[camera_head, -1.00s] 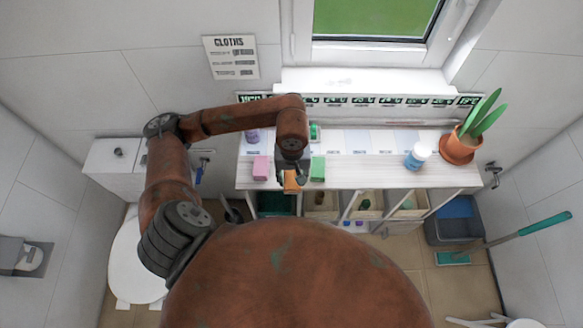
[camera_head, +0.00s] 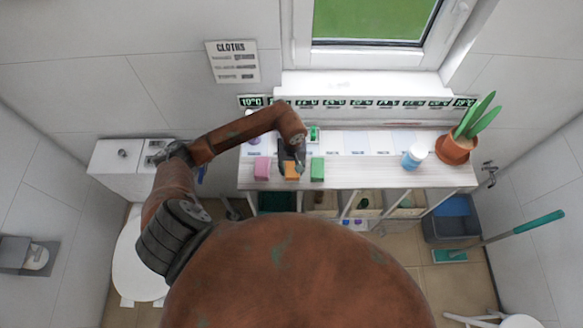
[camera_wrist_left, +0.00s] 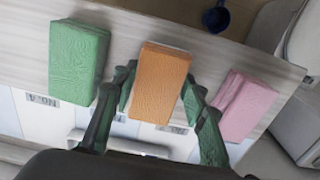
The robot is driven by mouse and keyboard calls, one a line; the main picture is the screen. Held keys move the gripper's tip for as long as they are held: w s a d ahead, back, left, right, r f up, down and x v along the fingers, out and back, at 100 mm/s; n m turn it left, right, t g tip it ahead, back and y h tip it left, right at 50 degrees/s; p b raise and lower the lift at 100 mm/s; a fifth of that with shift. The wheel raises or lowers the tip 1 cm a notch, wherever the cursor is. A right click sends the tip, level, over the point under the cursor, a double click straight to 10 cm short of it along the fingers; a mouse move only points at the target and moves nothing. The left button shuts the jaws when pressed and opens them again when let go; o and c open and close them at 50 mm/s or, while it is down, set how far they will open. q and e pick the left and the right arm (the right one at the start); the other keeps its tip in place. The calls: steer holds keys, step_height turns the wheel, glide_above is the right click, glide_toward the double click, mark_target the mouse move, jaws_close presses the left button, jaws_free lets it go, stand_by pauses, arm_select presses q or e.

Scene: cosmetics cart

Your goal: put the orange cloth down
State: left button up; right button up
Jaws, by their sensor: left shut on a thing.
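The orange cloth (camera_head: 291,170) is a folded block at the front of the white shelf top (camera_head: 380,177), between a pink cloth (camera_head: 262,168) and a green cloth (camera_head: 317,169). My left gripper (camera_head: 290,164) is shut on it from above. In the left wrist view the orange cloth (camera_wrist_left: 160,85) sits between the two fingers, with the green cloth (camera_wrist_left: 78,62) on the left and the pink cloth (camera_wrist_left: 243,106) on the right. It looks at or very near the shelf surface; contact underneath is hidden. My right gripper is not in view.
A small green item (camera_head: 313,134) stands behind. The shelf between the green cloth and the bottle is clear. Bins sit below.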

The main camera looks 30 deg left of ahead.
mark_target(292, 168)
arm_select(q)
steer(key=shift+f, duration=0.1)
steer(key=shift+f+b, duration=0.1)
steer(key=shift+b, duration=0.2)
steer(key=o, duration=1)
steer(key=shift+w+r+p, duration=0.1)
steer(key=shift+r+p, duration=0.2)
steer(key=shift+r, duration=0.1)
step_height(292, 168, up, 10)
steer(key=shift+r+b, duration=0.2)
steer(key=shift+b, duration=0.9)
steer(key=shift+r, duration=0.65)
